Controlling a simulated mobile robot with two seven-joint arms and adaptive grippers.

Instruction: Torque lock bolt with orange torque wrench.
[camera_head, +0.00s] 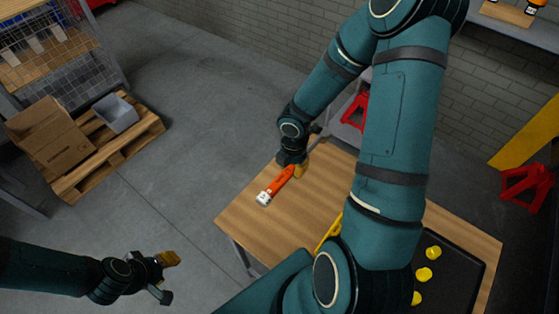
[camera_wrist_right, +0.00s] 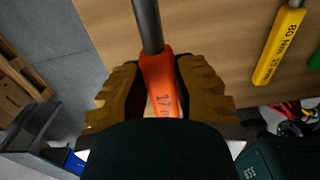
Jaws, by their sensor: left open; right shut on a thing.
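The orange torque wrench (camera_head: 280,181) is in my right gripper (camera_head: 297,166), above the wooden table (camera_head: 245,212). Its pale head end points toward the lower left in the head view. In the right wrist view, the wrench's orange handle (camera_wrist_right: 160,88) sits between the ribbed yellow-brown fingers, shut on it. A "17" marking and a grey shaft show. My left gripper (camera_head: 160,277) is open and empty over the floor at lower left, away from the table. I cannot make out the lock bolt; my right arm hides part of the table.
A yellow wrench (camera_wrist_right: 278,48), marked 80 Nm, lies on the table near the right gripper. A black tray (camera_head: 455,272) with yellow round pieces lies at the table's right end. A pallet (camera_head: 105,150) with boxes stands at left. Open floor lies between pallet and table.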

